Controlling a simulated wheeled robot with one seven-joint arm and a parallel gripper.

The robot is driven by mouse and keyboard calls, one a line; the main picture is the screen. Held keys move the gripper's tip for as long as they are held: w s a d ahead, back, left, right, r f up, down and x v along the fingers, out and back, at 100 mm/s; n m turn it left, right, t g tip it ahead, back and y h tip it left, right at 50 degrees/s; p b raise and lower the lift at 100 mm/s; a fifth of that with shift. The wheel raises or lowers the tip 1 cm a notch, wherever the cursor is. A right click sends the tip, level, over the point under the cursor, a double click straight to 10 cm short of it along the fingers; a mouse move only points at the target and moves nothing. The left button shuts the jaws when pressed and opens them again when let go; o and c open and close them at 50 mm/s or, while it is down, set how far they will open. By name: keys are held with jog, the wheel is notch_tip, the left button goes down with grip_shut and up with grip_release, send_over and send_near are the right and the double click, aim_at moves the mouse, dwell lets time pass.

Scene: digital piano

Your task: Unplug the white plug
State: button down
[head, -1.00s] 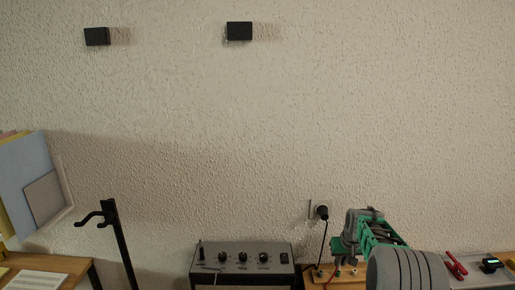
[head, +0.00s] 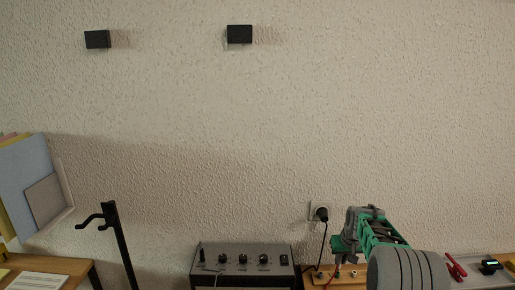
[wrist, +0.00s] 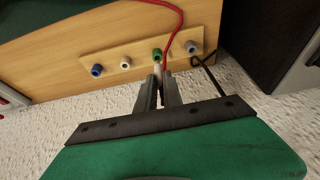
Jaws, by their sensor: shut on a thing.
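In the wrist view, my gripper (wrist: 159,82) points at a wooden strip (wrist: 90,48) with a row of coloured sockets. Its two grey fingers are closed on a small pale piece, the white plug (wrist: 158,70), directly in front of the green socket (wrist: 157,54). The fingers hide most of the plug, and I cannot tell whether it still sits in the socket. A red cable (wrist: 178,22) runs down to the fingertips. In the head view, my gripper (head: 338,244) is at lower right, above the wooden board (head: 335,280).
The strip also carries a blue socket (wrist: 97,70), a white socket (wrist: 125,63) and a grey socket (wrist: 192,46). A black cable (wrist: 212,78) hangs close on the right. A grey amplifier (head: 243,262), a wall plug (head: 321,213) and a black stand (head: 122,245) are left of my arm.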

notch_tip(320, 180, up, 5)
jog(key=shift+f+p, duration=0.1)
jog(key=shift+p, duration=1.05)
